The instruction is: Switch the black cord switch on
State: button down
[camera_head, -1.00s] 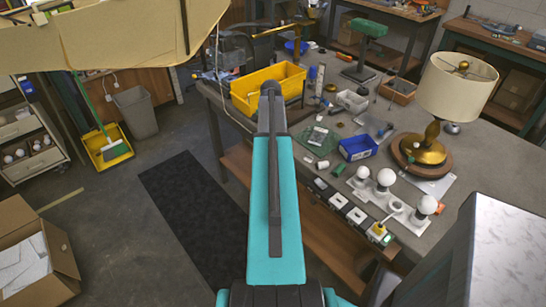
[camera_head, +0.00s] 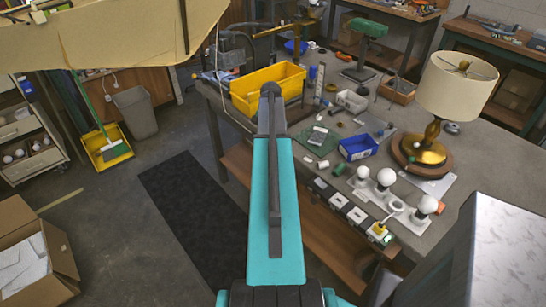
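I cannot make out the black cord switch for certain among the small dark items on the grey workbench (camera_head: 470,165). A brass lamp (camera_head: 424,150) with a cream shade (camera_head: 457,85) stands upright on a round wooden base at the right of the bench. A strip of black and white socket-like units (camera_head: 340,199) runs along the bench's front edge, with a yellow plug-like piece (camera_head: 380,231) at its right end. My teal arm reaches up the middle of the view. My gripper does not show; its fingers are hidden or out of frame.
Several white bulbs (camera_head: 385,178) stand behind the strip. A blue bin (camera_head: 357,147), a green cylinder (camera_head: 338,169) and a yellow tub (camera_head: 270,88) are on the bench. A large cream shade (camera_head: 110,32) fills the upper left. A grey block (camera_head: 495,255) stands at lower right.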

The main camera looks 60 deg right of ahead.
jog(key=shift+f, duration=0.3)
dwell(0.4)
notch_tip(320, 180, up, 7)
jog(key=p, duration=0.4)
dwell(0.7)
dwell(0.5)
